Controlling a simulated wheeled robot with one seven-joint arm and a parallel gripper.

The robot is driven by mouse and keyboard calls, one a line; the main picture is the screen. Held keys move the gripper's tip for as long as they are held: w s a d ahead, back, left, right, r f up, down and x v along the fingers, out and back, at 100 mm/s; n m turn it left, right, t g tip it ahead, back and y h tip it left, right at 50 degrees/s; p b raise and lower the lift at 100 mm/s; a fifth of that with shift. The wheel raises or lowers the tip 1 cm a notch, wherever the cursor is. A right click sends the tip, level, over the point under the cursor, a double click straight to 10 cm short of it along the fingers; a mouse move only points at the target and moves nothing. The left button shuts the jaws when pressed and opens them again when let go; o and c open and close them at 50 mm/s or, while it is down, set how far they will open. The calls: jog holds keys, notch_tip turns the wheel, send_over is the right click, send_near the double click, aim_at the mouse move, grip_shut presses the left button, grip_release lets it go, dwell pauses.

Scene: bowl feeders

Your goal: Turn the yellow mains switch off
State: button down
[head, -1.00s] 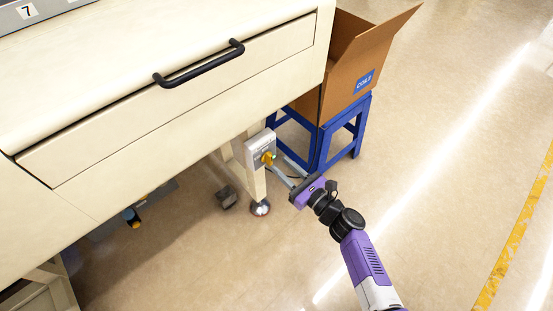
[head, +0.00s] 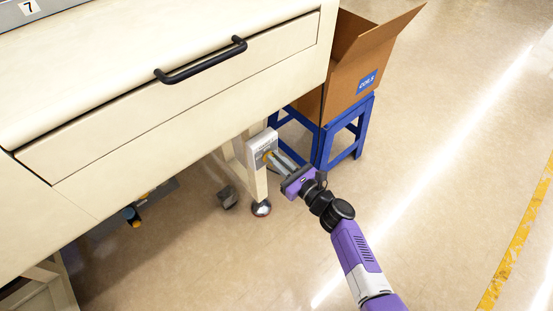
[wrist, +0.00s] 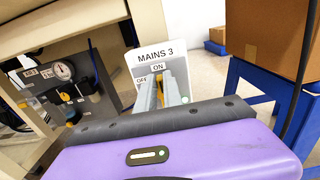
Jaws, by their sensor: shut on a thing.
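The mains switch is a pale plate (wrist: 146,62) marked "MAINS 3", with "ON" at the top and "OFF" to the left. In the head view the switch box (head: 262,143) sits on the machine's cream leg, under the drawer. My gripper (wrist: 163,90) is at the plate, its two grey fingers shut on the yellow switch knob (wrist: 162,88). My gripper also shows in the head view (head: 272,157), reaching in from the lower right. The fingers hide most of the knob, so I cannot tell which mark it points to.
A cardboard box (head: 345,75) stands on a blue stand (head: 345,140) just right of the switch. The cream drawer front (head: 200,85) with a black handle (head: 200,61) overhangs at left. A gauge (wrist: 62,71) shows under the machine. Floor at right is clear.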

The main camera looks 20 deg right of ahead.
jog(key=shift+a+f, duration=0.1)
jog(key=n+b, duration=0.3)
jog(key=a+n+b, duration=0.1)
jog(key=n+b, duration=0.2)
jog(key=f+n+b, duration=0.1)
jog(key=n+b, duration=0.2)
jog(key=shift+s+a, duration=0.3)
jog(key=shift+s, duration=0.05)
jog(key=n+b, duration=0.1)
jog(key=n, duration=0.1)
jog(key=n+b, duration=0.1)
jog(key=b, duration=0.1)
jog(key=f+n+b, duration=0.1)
jog(key=n+b, duration=0.1)
jog(key=shift+a+n, duration=0.25)
jog(key=shift+n, duration=0.05)
jog(key=shift+s+a+f+n+b, duration=0.1)
jog(key=shift+f+n+b, duration=0.05)
jog(key=shift+n+b, duration=0.7)
jog(key=shift+f+n+b, duration=0.1)
jog(key=shift+n+b, duration=0.65)
jog(key=shift+b, duration=0.05)
jog(key=c, duration=1.5)
grip_release()
